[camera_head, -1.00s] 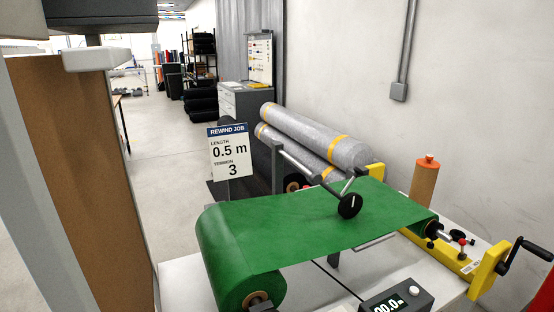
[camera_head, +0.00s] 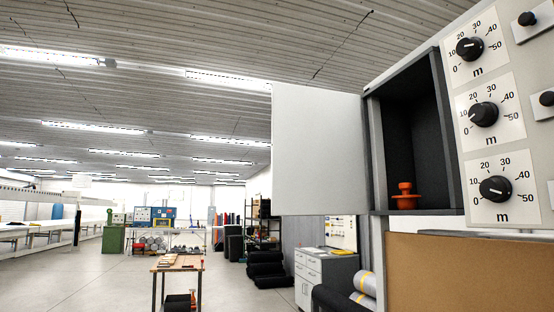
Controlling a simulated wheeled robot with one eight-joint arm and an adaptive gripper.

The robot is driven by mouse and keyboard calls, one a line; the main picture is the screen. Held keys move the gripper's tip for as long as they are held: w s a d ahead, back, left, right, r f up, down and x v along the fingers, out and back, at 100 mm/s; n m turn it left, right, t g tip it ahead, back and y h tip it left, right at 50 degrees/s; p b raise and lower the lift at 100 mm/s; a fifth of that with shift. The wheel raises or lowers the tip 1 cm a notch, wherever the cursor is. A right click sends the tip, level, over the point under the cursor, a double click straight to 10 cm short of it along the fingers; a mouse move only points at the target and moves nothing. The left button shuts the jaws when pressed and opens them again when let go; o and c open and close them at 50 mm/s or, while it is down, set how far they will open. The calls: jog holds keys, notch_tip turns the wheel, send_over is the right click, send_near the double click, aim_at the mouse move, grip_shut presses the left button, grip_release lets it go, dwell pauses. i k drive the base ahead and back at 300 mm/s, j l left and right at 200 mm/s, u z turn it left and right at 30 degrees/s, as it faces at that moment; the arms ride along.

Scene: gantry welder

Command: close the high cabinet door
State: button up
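The high cabinet (camera_head: 432,120) is at the right of the head view, a tall narrow grey box with a dark inside. Its light grey door (camera_head: 318,150) stands wide open, swung out to the left from the cabinet's left edge. An orange-red knobbed object (camera_head: 405,196) stands on the cabinet floor inside. My gripper is not in view.
A panel with several black dials (camera_head: 484,114) adjoins the cabinet on the right. A brown board (camera_head: 470,270) is below it. A small wooden table (camera_head: 178,263) stands on the floor at lower left. Grey drawers (camera_head: 322,275) are behind, below the door. Open floor lies at left.

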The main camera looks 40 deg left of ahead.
aim_at(317, 160)
jog(key=j+z, duration=0.15)
jog(key=j, duration=0.6)
jog(key=j+z, duration=0.15)
jog(key=j, duration=0.6)
jog(key=j+z, duration=0.15)
jog(key=j, duration=0.6)
jog(key=k+j+z, duration=0.1)
jog(key=j, duration=0.6)
jog(key=i+j, duration=0.1)
jog(key=j, duration=0.2)
jog(key=i+j, duration=0.15)
jog(key=j, duration=0.2)
jog(key=i+j, duration=0.1)
jog(key=j, duration=0.2)
jog(key=i+z, duration=0.05)
